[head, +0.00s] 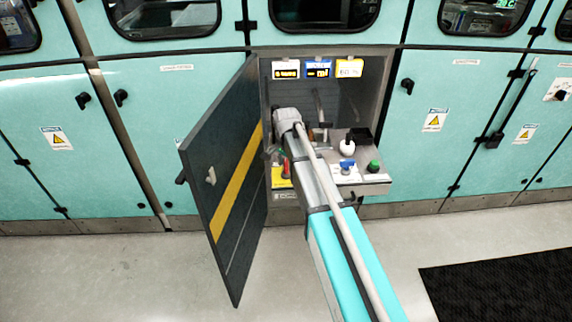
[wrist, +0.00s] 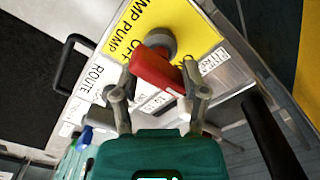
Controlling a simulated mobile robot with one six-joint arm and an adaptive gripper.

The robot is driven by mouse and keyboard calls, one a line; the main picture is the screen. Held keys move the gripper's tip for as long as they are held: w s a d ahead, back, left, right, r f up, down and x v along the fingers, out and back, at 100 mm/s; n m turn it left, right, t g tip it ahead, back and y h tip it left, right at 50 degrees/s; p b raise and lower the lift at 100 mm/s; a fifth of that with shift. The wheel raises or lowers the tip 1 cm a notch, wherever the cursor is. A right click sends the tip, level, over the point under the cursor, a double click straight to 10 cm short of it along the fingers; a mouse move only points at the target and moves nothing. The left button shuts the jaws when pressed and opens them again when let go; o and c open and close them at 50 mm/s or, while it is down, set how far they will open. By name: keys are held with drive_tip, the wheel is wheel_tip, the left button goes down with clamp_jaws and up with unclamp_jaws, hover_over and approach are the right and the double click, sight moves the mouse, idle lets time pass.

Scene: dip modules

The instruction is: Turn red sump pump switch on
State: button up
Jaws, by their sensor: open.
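The red sump pump switch (wrist: 160,72) shows in the wrist view as a red lever on a grey round base. It is on a yellow label (wrist: 185,20) reading partly "MP PUMP", with "OFF" beside the lever and another word partly hidden. My gripper (wrist: 158,78) is open, with one finger on each side of the lever. I cannot tell whether either finger touches it. In the head view a bit of the red switch (head: 286,168) shows beside my arm, inside the open cabinet. My gripper is mostly hidden there by my arm.
The dark cabinet door (head: 225,180) stands open left of my arm. A blue switch (head: 347,166), a green button (head: 374,166) and a white knob (head: 347,147) sit on the panel to the right. A black handle (wrist: 68,62) stands near the panel edge.

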sight(286, 163)
drive_tip(key=shift+r+p, duration=6.8)
drive_tip(key=shift+r, duration=0.3)
drive_tip(key=s+d+r+n+p, duration=0.1)
drive_tip(key=s+d+n, duration=0.3)
drive_tip(key=s, duration=0.7)
drive_tip(key=s+d+r+n+p, duration=0.1)
drive_tip(key=s+d+n, duration=0.4)
drive_tip(key=s, duration=0.6)
drive_tip(key=shift+d, duration=0.7)
